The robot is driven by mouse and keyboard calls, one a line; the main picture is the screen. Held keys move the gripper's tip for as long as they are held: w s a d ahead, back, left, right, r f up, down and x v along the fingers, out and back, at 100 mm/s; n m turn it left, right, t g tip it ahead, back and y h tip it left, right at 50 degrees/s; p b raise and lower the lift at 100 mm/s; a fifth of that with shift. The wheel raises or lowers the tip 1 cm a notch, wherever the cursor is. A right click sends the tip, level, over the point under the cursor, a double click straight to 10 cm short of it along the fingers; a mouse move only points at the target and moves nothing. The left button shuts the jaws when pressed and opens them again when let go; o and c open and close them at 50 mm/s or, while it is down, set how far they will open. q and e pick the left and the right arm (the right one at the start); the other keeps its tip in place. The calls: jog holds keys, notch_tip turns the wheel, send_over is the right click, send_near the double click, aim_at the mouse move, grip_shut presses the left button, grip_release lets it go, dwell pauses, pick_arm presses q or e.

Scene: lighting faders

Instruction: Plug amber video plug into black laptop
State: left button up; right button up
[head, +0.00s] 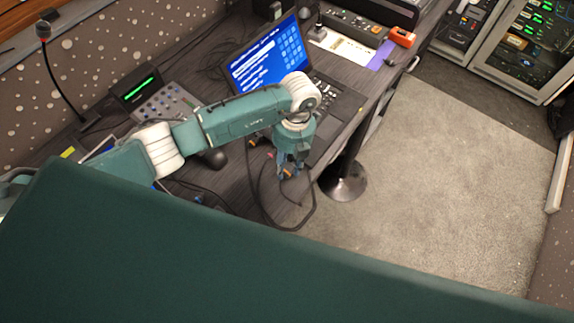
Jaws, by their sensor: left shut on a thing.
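The black laptop (340,108) stands open on the dark desk, its blue screen (262,62) lit. My left arm reaches over the desk and partly covers the laptop. My left gripper (288,172) points down at the desk's front edge, just in front of the laptop, apart from it as far as I can tell. It is shut on the amber video plug (284,174), of which only a small amber bit shows between the fingers. A black cable (312,208) hangs in a loop below the gripper. The laptop's port is not visible. My right gripper is out of view.
A mouse (214,159), a fader console (166,107) and a gooseneck microphone (62,75) are left of the laptop. An orange object (402,37) lies at the far right of the desk. A round black stand base (342,182) is on the floor. The carpet (450,180) is clear.

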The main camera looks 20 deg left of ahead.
aim_at(294, 162)
pick_arm(q)
jog(key=shift+w+d+b, duration=0.2)
jog(key=shift+w+b, duration=0.35)
jog(key=shift+w, duration=0.05)
dwell(0.8)
jog(key=shift+w+r, duration=0.1)
dwell(0.5)
jog(key=o, duration=1.1)
jog(key=shift+c, duration=0.2)
notch_tip(294, 162, up, 12)
jog(key=w, duration=0.1)
jog(key=shift+w+d, duration=0.25)
jog(key=shift+d, duration=0.1)
